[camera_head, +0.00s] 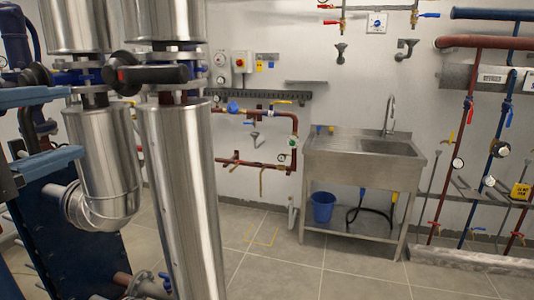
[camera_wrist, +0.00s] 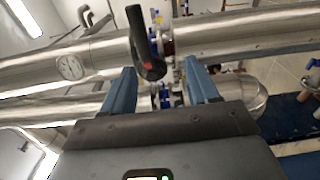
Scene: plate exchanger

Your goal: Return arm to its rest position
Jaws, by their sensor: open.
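My gripper (camera_wrist: 163,72) is open in the wrist view, with its two blue fingers apart and nothing held between them. A black valve handle with a red mark (camera_wrist: 147,50) shows ahead of the fingertips, on a valve between the steel pipes; whether it touches a finger cannot be told. In the head view my gripper (camera_head: 78,122) is at the left edge, its blue fingers pointing right towards the steel pipes. The black handle (camera_head: 155,74) is on the pipe joint to the right of it. Most of my arm is out of view.
A thick steel pipe (camera_head: 180,190) and a second steel pipe (camera_head: 105,160) stand close beside my gripper. A blue exchanger body (camera_head: 65,240) is at lower left. A sink (camera_head: 350,160) and a blue bucket (camera_head: 322,208) are by the far wall. The middle floor is clear.

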